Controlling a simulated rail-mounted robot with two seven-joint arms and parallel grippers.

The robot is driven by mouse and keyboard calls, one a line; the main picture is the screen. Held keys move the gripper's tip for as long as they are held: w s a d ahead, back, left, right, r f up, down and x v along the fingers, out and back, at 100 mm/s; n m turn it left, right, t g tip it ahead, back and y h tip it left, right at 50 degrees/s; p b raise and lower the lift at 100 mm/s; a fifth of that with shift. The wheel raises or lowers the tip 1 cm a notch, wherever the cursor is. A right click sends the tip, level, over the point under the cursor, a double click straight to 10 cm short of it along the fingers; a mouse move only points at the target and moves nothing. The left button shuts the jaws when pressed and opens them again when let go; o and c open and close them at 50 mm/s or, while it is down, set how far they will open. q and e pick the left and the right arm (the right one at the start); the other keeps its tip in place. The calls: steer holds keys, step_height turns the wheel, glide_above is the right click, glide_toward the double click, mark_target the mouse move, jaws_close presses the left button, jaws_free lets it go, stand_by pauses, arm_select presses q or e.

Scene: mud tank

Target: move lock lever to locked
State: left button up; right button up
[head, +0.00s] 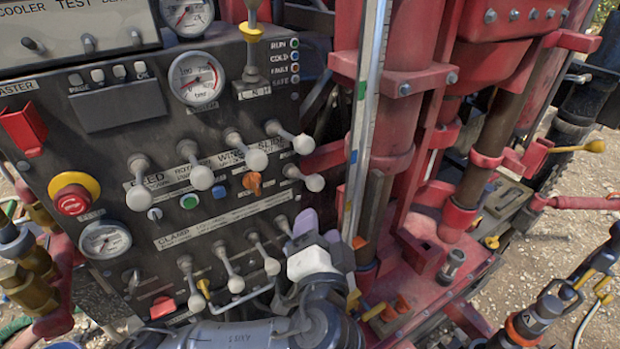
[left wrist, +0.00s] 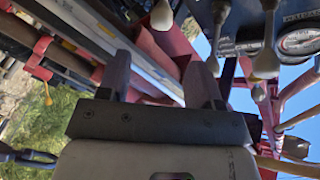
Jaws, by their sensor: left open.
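The dark control panel (head: 120,240) fills the left of the head view and carries several levers with pale knobs. I cannot tell for sure which one is the lock lever. A small yellow lever (head: 204,289) stands low on the panel among the lower row of knobs, and an orange selector (head: 253,184) sits mid-panel. My left gripper (head: 322,238) is at the panel's lower right edge, in front of the red frame. In the left wrist view my left gripper (left wrist: 160,82) is open, with nothing seen between its fingers. My right gripper is not in view.
Upper-row knobs (head: 257,159) jut out above my left gripper, and lower-row knobs (head: 236,284) lie to its left. The red mast frame (head: 400,110) and a pale vertical rail (head: 365,120) stand close on the right. Gravel ground (head: 560,240) shows beyond.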

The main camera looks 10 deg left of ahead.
mark_target(315, 187)
arm_select(q)
steer(key=w+p, duration=0.1)
steer(key=w, duration=0.2)
steer(key=w+a, duration=0.1)
steer(key=w, duration=0.3)
steer(key=w+a+p, duration=0.1)
steer(key=w, duration=0.3)
steer(key=shift+r+p, duration=0.2)
steer(key=shift+p, duration=0.1)
steer(key=shift+w+f, duration=0.1)
steer(key=shift+w, duration=0.7)
jaws_close()
